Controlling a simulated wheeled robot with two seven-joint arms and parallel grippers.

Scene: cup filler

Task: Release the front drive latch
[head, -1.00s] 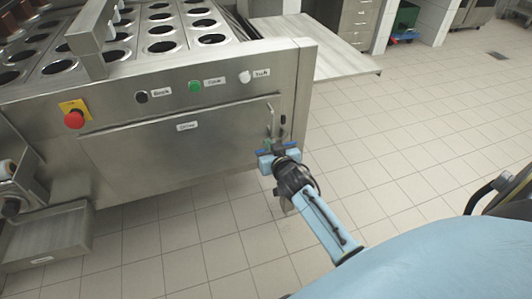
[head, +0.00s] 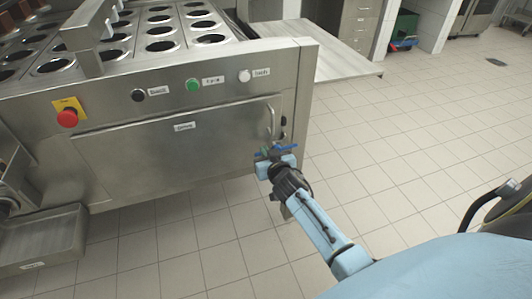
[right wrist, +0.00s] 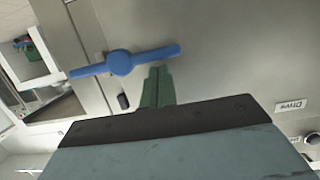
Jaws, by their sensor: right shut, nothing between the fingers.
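The front drive latch is a blue bar handle (head: 287,147) with a round hub, at the lower right of the panel marked Drive (head: 180,145). In the right wrist view the blue latch (right wrist: 122,62) lies nearly level, slightly tilted. My right gripper (head: 266,151) is at the latch, and its green fingers (right wrist: 157,86) are shut and empty. In the right wrist view the fingertips are just below the right half of the bar; I cannot tell whether they touch it. My left gripper is out of view.
A red stop button (head: 67,118) and black, green and white buttons (head: 192,84) sit above the panel. A metal pull handle (head: 271,118) stands above the latch. A metal tray (head: 45,240) is at lower left. The tiled floor (head: 420,150) to the right is clear.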

